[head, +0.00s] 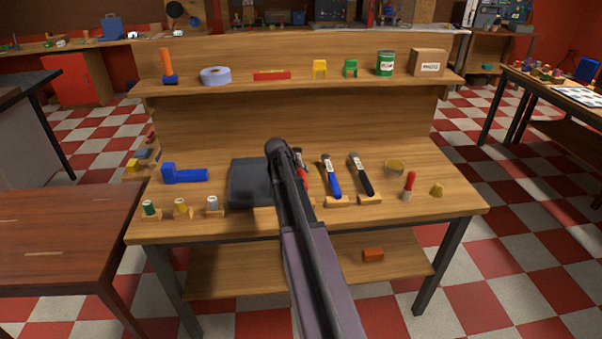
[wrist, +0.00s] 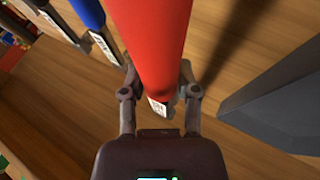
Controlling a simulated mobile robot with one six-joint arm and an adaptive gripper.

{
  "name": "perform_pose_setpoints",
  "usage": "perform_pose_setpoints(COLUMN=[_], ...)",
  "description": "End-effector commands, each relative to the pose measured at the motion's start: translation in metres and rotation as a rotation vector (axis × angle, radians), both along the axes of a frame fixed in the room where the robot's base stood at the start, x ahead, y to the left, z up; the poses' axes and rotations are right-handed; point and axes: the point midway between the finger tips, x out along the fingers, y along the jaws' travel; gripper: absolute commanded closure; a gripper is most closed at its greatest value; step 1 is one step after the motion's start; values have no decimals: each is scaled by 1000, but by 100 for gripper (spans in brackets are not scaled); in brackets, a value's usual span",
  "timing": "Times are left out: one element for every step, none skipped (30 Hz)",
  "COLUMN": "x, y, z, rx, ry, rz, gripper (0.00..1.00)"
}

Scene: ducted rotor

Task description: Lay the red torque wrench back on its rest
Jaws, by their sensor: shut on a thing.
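The red torque wrench (wrist: 158,35) fills the upper middle of the wrist view, its thick red handle running away from the camera to a narrower labelled end. My gripper (wrist: 160,88) has a finger on each side of that narrow part and is shut on it. In the head view a small strip of the red wrench (head: 304,179) shows beside my arm, which hides my gripper and most of the wrench. I cannot tell whether the wrench touches a rest; its own rest is hidden. The blue wrench (head: 332,180) and black wrench (head: 361,177) lie on wooden rests to the right.
A dark grey block (head: 250,183) stands left of my arm and close on the right in the wrist view (wrist: 285,98). A loaded shelf (head: 225,86) runs behind.

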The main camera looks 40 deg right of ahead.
Motion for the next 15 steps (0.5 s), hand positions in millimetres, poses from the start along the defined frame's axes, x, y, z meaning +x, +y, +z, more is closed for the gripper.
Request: perform_pose_setpoints(x=[0,0,0,0,0,0,0,0,0,0,0,1,1,0,1], y=[0,0,0,0,0,0,0,0,0,0,0,1,1,1,1], z=[-8,-11,-14,-16,-18,-21,-22,-24,-26,-27,-28,-29,-30,-31,-31], rx=[-1,-1,-1,-1,-1,-1,-1,-1,-1,-1,-1,-1,-1,-1,-1], ry=[0,0,0,0,0,0,0,0,0,0,0,0,0,0,0], rz=[0,0,0,0,0,0,0,0,0,0,1,1,1,1,1], gripper=[100,100,100,100,100,100,100,100,100,100,100,100,100,100,100])
